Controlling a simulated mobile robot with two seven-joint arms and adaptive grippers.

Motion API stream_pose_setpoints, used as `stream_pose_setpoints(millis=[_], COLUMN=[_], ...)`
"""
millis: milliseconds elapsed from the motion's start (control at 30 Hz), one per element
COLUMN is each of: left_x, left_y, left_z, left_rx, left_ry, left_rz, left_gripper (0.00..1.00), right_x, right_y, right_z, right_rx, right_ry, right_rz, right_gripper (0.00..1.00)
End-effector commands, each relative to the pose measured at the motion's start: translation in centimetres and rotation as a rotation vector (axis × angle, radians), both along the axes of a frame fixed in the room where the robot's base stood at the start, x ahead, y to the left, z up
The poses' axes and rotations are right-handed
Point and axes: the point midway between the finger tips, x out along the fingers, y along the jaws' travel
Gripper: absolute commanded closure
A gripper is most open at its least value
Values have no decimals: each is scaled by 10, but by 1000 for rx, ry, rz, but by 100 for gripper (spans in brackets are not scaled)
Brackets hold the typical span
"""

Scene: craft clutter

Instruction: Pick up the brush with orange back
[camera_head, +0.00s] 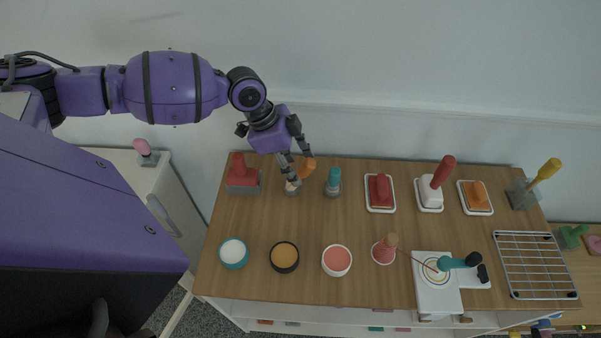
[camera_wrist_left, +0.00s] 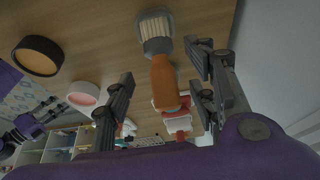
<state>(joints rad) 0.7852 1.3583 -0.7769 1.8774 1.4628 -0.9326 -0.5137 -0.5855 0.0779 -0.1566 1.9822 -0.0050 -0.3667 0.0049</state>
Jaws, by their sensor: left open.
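A brush with an orange handle (camera_head: 307,168) is near the back left of the wooden table, its pale bristle end to the lower left. In the left wrist view the orange brush (camera_wrist_left: 163,82) shows a grey collar and pale bristles. My left gripper (camera_head: 298,168) is open around the orange handle; its fingers partly cover the brush in the head view. In the left wrist view the gripper (camera_wrist_left: 160,85) has fingers on either side of the handle, with gaps. A flat orange-topped piece (camera_head: 477,194) lies in a white tray at the right.
A red-handled block (camera_head: 242,178) stands left of the brush and a teal-topped one (camera_head: 333,181) close at its right. Red pieces in white trays are further right. Several bowls, such as a mustard one (camera_head: 284,257), line the front. A wire rack (camera_head: 535,264) is right. The table's middle is clear.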

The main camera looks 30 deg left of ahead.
Motion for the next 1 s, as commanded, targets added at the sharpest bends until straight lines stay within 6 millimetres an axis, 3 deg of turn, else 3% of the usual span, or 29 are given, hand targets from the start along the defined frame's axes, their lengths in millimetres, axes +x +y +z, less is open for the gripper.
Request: stream_pose_setpoints(millis=[200,467,833,1000], left_x=[5,6,6,6], left_y=[-10,-11,-11,-11], left_z=[-26,-29,-29,-29], left_rx=[0,0,0,0], left_ry=[-1,-2,-1,-1], left_rz=[0,1,0,0], left_gripper=[48,48,94,97], right_x=[12,20,15,9], right_y=[1,2,2,1], right_z=[8,12,8,6], right_rx=[1,3,2,1], right_ry=[-25,-41,-29,-18], right_rz=[3,5,5,3], right_gripper=[60,60,60,60])
